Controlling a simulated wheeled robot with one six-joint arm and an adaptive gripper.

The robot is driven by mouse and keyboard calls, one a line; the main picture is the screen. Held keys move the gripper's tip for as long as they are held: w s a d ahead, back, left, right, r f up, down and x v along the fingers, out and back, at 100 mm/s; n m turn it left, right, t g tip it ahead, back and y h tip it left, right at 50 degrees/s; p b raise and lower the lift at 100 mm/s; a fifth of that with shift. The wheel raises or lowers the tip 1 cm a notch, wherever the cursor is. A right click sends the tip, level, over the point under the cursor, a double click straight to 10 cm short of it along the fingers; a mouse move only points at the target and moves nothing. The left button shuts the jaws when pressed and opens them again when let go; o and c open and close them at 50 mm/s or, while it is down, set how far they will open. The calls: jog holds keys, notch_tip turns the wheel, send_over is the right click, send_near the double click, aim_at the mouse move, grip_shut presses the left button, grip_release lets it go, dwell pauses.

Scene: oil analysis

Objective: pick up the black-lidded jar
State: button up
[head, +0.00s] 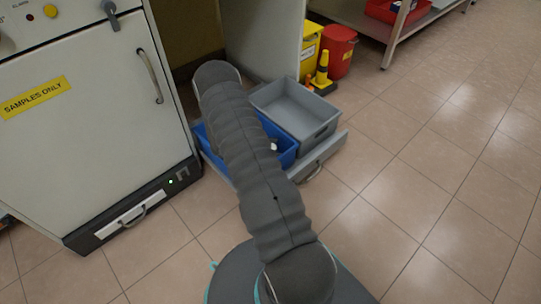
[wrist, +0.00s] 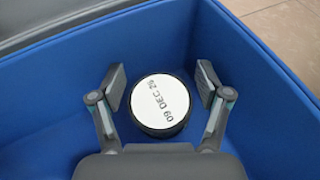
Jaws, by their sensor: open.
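A round jar (wrist: 160,103) stands in the blue bin (wrist: 75,65), near the bin's corner. My gripper (wrist: 160,84) is open, with one finger on each side of the jar and a gap on both sides. The jar's lower body is hidden below its top. In the head view the blue bin (head: 287,157) is partly behind my arm, and my gripper is hidden there.
The blue bin and a grey bin (head: 318,133) sit in an open drawer (head: 322,157). A white cabinet marked "SAMPLES ONLY" (head: 85,110) stands at left. A red container (head: 339,52) and a yellow one (head: 309,50) are behind. The tiled floor at right is clear.

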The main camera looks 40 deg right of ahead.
jog(key=c, duration=1.3)
